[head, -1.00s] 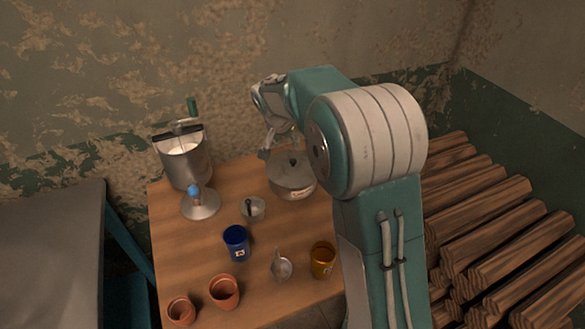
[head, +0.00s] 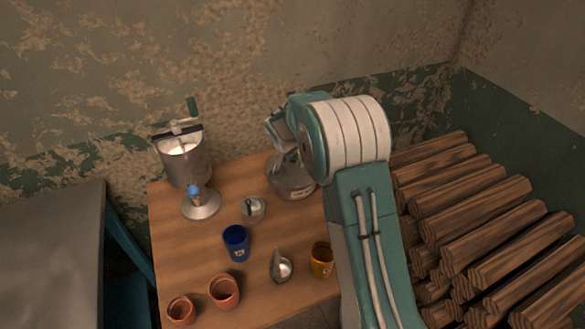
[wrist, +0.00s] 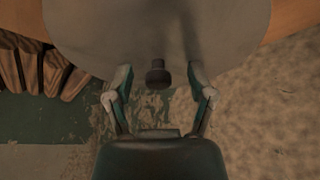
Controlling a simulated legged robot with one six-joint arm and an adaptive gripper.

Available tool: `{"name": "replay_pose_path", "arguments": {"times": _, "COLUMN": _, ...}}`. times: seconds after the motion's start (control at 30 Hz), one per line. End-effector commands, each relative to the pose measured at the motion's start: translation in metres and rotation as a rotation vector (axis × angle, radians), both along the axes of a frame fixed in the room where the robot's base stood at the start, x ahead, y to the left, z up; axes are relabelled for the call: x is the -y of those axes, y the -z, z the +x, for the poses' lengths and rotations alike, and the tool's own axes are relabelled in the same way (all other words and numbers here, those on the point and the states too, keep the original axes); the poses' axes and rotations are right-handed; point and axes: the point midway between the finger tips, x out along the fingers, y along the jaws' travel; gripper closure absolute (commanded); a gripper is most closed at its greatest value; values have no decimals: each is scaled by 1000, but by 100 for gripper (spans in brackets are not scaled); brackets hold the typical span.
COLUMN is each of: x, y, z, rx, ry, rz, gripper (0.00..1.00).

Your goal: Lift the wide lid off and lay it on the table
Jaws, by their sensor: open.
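The wide grey lid (wrist: 150,30) fills the top of the wrist view, with a dark round knob (wrist: 158,77) at its middle. It lies on a wide metal pot (head: 292,190) at the back right of the table (head: 200,255). My gripper (wrist: 160,74) is open, with one fingertip on each side of the knob and a visible gap to it on both sides. In the head view my gripper is over the pot and hides most of the lid and its knob.
A tall metal can with a crank (head: 185,165) and a blue-knobbed metal cone (head: 201,206) stand at left. A small bowl (head: 253,208), blue cup (head: 236,243), ladle (head: 282,270), amber cup (head: 321,260) and two clay pots (head: 224,292) occupy the table. Firewood (head: 480,220) is stacked at right.

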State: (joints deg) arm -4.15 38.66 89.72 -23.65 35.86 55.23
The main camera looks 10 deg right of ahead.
Motion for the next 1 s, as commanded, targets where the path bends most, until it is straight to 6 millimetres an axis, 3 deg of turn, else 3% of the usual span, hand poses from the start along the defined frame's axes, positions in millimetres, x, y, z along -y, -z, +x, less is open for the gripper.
{"name": "replay_pose_path", "arguments": {"times": 0.13, "x": 0, "y": -1, "z": 0, "rx": 2, "ry": 1, "rz": 1, "gripper": 30}}
{"name": "replay_pose_path", "arguments": {"times": 0.17, "x": 0, "y": -1, "z": 0, "rx": 2, "ry": 1, "rz": 1, "gripper": 39}}
{"name": "replay_pose_path", "arguments": {"times": 0.3, "x": 0, "y": -1, "z": 0, "rx": 1, "ry": 1, "rz": 0, "gripper": 100}}
{"name": "replay_pose_path", "arguments": {"times": 0.77, "x": 0, "y": -3, "z": 1, "rx": 0, "ry": 1, "rz": 0, "gripper": 100}}
{"name": "replay_pose_path", "arguments": {"times": 1.0, "x": 0, "y": -31, "z": 1, "rx": 5, "ry": 1, "rz": 1, "gripper": 100}}
